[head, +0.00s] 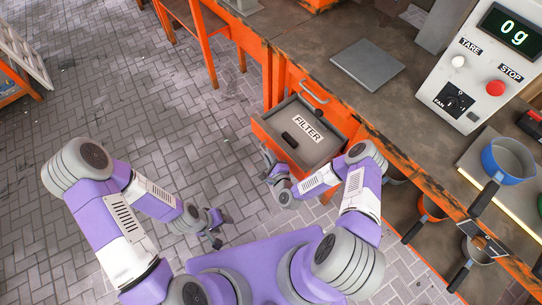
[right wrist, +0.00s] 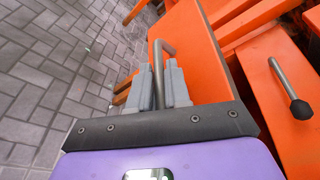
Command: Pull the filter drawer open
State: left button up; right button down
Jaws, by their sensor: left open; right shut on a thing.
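The filter drawer (head: 318,150) is pulled out from the orange bench. Its grey inside floor carries a FILTER label (head: 307,128), and a small black object (head: 290,140) lies in it. In the right wrist view, my right gripper (right wrist: 161,80) is shut on the metal bar handle (right wrist: 159,58) of the orange drawer front (right wrist: 195,50). In the head view my right gripper (head: 268,164) is at the drawer's front, with the handle largely hidden. My left gripper (head: 221,222) is open and empty above the paved floor, apart from the drawer.
Another bar handle (head: 314,92) shows on the bench front behind the drawer. The bench top bears a grey plate (head: 367,65), a control box (head: 480,70) reading 0 g and a blue pan (head: 508,162). More pans hang or sit below at right.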

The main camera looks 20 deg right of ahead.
jog(key=shift+s+a, duration=0.1)
jog(key=shift+a, duration=0.2)
jog(key=c, duration=1.2)
grip_release()
jog(key=shift+o, duration=0.2)
jog(key=p+v, duration=0.2)
jog(key=v, duration=0.5)
jog(key=shift+s, duration=0.3)
jog(key=shift+r, duration=0.15)
